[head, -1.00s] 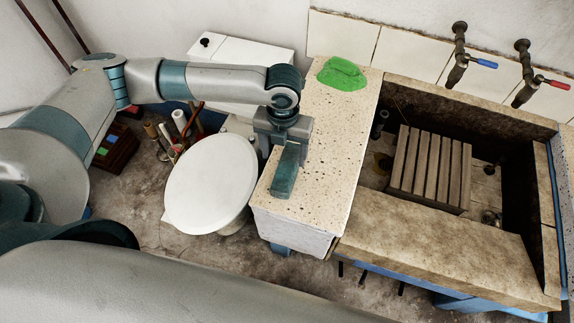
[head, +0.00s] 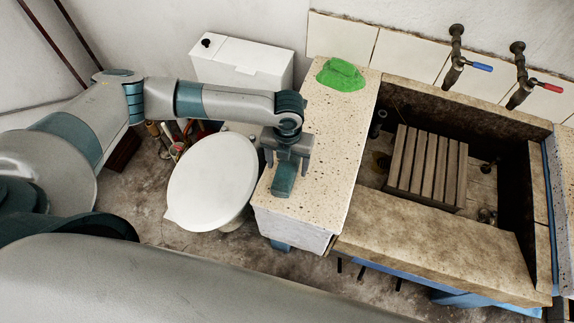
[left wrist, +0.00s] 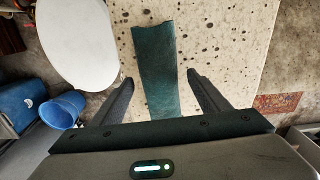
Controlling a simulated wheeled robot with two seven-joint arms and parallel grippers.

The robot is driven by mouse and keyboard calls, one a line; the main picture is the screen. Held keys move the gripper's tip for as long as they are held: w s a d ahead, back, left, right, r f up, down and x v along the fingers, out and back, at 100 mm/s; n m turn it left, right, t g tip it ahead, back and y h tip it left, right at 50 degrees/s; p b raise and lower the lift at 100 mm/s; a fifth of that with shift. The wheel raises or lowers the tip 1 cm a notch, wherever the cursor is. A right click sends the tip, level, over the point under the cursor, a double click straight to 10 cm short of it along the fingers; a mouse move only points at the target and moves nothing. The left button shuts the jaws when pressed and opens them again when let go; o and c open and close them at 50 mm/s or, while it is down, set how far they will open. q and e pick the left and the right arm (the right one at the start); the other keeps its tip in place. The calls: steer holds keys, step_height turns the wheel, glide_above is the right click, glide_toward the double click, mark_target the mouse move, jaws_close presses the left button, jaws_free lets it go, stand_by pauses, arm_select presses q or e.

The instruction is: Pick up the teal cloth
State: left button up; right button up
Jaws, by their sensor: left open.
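The teal cloth (head: 283,182) is a narrow dark strip on the speckled counter (head: 335,135), near its front left part. It also shows in the left wrist view (left wrist: 155,60), running lengthwise between the fingers. My left gripper (head: 287,163) points down over the cloth. In the left wrist view its fingers (left wrist: 160,77) are apart, one on each side of the cloth, with bare counter showing between. The gripper hides the cloth's far end in the head view. I cannot tell the exact height of the fingertips above the counter. My right gripper is not in view.
A bright green cloth-like thing (head: 341,74) lies at the counter's back. The stone trough (head: 430,225) with a slatted wooden crate (head: 428,166) is at right, below two taps. A white toilet (head: 212,180) stands left. A blue bucket (left wrist: 62,110) shows in the wrist view.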

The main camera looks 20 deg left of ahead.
arm_select(q)
steer(key=shift+f, duration=0.95)
steer(key=c, duration=1.1)
